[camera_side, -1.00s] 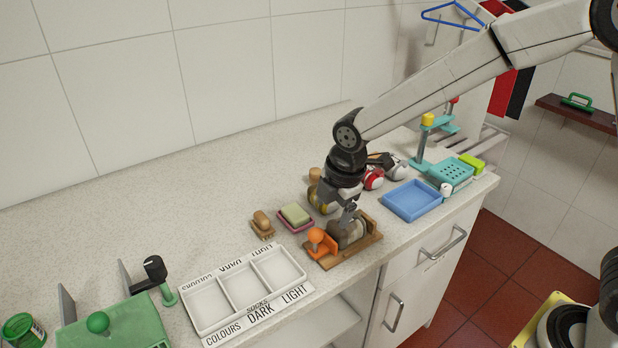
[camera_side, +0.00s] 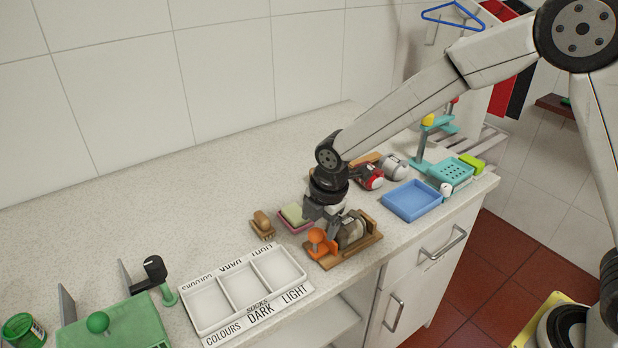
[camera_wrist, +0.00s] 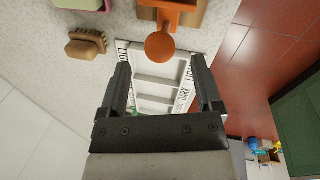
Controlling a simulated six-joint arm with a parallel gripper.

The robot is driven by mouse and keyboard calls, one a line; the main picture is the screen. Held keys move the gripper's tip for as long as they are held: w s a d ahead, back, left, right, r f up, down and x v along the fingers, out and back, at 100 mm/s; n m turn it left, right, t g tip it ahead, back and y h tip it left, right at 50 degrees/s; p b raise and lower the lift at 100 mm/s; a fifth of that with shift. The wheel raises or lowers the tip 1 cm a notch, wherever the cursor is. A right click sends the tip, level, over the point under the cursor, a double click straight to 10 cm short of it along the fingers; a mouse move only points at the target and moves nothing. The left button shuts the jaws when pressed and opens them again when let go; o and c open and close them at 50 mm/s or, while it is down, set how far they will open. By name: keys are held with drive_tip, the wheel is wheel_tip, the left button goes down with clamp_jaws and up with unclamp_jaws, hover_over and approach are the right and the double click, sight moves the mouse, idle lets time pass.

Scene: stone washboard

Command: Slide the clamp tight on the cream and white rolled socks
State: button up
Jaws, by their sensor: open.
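The clamp is an orange slider with a round orange knob (camera_side: 317,236), on the left part of a small wooden board (camera_side: 343,261). The knob also shows in the wrist view (camera_wrist: 160,46), just beyond my fingertips and lined up with the gap between them. A greyish roll of socks (camera_side: 352,231) sits on the board right of the orange slider, partly hidden by my gripper; its colours are hard to tell. My gripper (camera_side: 332,232) points down beside the knob, between it and the roll in the side view. In the wrist view my gripper (camera_wrist: 162,70) is open and empty.
A white three-part sock tray (camera_side: 243,286) lies left of the board. Behind are a soap in a pink dish (camera_side: 295,216) and a wooden brush (camera_side: 262,224). A blue tray (camera_side: 411,201) and red-and-white bundle (camera_side: 370,178) stand to the right.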

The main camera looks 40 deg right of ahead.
sight(317, 230)
drive_tip(key=shift+w+f, duration=0.2)
drive_tip(key=shift+f, duration=0.7)
drive_tip(key=shift+w+f, duration=0.15)
drive_tip(key=shift+f, duration=0.7)
clamp_jaws()
